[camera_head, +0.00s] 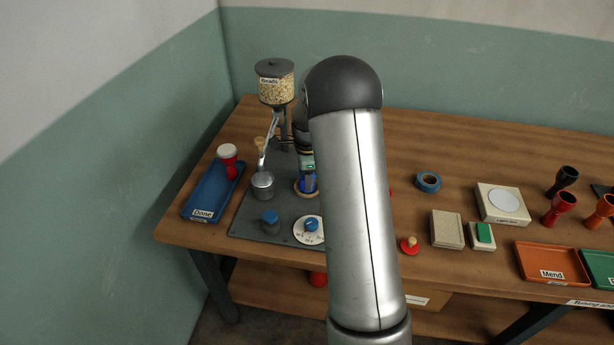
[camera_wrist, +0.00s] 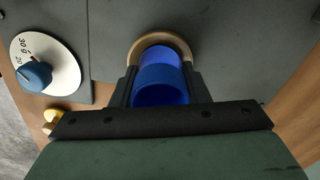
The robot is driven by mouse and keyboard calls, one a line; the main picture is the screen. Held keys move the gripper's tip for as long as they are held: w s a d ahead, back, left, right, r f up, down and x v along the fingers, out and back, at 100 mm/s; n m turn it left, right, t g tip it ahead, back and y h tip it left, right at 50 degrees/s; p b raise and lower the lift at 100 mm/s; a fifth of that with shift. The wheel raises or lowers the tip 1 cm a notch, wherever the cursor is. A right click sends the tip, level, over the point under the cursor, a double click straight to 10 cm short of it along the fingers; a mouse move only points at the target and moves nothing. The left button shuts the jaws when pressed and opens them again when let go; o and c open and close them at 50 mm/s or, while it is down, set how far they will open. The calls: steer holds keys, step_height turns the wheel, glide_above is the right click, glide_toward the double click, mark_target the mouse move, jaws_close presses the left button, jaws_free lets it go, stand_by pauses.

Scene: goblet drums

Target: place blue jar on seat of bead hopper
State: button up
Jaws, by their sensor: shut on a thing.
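The blue jar (camera_wrist: 160,82) is an open cup between the two dark fingers of my gripper (camera_wrist: 160,92), which is shut on it. In the head view the jar (camera_head: 309,185) shows only partly below my gripper (camera_head: 307,168), with my arm covering its right side. The round wooden seat (camera_wrist: 176,39) curves around the jar's far end in the wrist view. In the head view the seat's edge (camera_head: 298,191) shows at the jar's foot. I cannot tell whether the jar touches the seat. The bead hopper (camera_head: 275,85) stands behind, with a clear bead-filled container and dark lid.
The grey base plate carries a metal cup (camera_head: 262,184), a blue knob (camera_head: 270,217) and a white dial (camera_head: 309,229) close to the jar. A blue "Done" tray (camera_head: 204,196) holding a red drum (camera_head: 228,158) lies left. Several drums and trays stand right.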

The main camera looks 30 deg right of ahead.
steer(key=shift+f, duration=0.2)
steer(key=o, duration=1)
steer(key=shift+r, duration=0.1)
step_height(320, 180, up, 11)
steer(key=s+a+r+n, duration=0.4)
steer(key=s+a+n, duration=0.2)
steer(key=s+a, duration=0.1)
steer(key=s+a+f+n, duration=0.1)
steer(key=s+a+n, duration=0.4)
steer(key=s+n, duration=0.3)
steer(key=s+a+f+n, duration=0.2)
steer(key=s+a+n, duration=0.3)
steer(key=s, duration=1.1)
steer(key=n, duration=0.3)
steer(key=shift+a+b, duration=0.15)
steer(key=shift+b, duration=0.15)
